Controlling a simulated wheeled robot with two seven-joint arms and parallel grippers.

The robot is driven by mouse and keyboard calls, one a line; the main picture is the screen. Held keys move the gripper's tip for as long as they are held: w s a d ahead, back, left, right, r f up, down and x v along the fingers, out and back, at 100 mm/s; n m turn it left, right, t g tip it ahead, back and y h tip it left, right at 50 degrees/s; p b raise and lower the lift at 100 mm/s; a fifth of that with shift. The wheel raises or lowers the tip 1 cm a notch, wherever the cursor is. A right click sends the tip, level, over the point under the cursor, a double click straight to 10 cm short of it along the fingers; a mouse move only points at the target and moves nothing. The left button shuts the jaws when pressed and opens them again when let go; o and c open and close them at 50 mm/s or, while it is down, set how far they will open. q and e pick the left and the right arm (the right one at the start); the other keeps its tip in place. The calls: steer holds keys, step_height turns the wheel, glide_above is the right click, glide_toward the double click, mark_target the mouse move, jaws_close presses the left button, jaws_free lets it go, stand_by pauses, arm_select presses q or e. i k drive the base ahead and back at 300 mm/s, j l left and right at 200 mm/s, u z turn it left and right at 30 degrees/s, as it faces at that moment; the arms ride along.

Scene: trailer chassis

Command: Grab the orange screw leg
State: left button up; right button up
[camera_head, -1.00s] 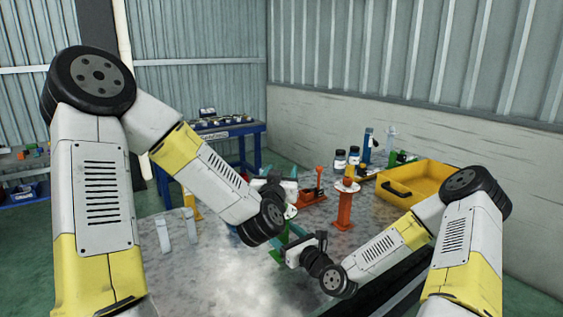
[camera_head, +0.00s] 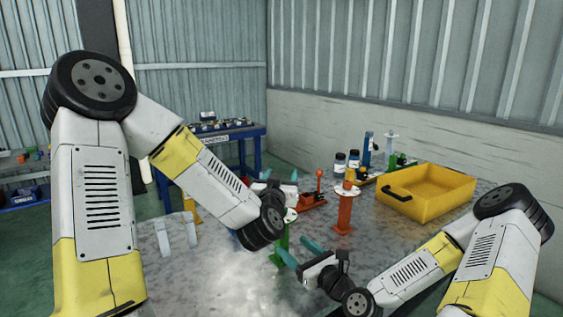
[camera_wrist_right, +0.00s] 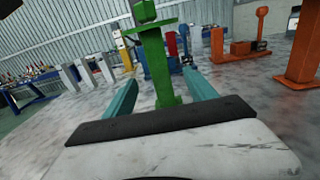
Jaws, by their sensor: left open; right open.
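The orange screw leg (camera_head: 344,212) stands upright on the table, right of centre, with a pale round plate near its top. In the right wrist view the orange leg (camera_wrist_right: 303,48) is at the right edge, its top cut off. My right gripper (camera_head: 299,250) is open, in front and left of the orange leg and apart from it. Its teal fingers (camera_wrist_right: 160,92) flank a green leg (camera_wrist_right: 158,65) in the wrist picture; whether that leg is between them cannot be told. My left gripper (camera_head: 280,176) is open behind its own wrist, mostly hidden, with teal fingertips showing.
A yellow bin (camera_head: 428,190) stands behind and right of the orange leg. An orange-red tool (camera_head: 315,198), dark-capped jars (camera_head: 339,164) and a blue post (camera_head: 367,150) stand farther back.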

mark_target(343, 227)
steer(key=k+l, duration=0.15)
steer(key=k, duration=0.55)
steer(key=k+l, duration=0.25)
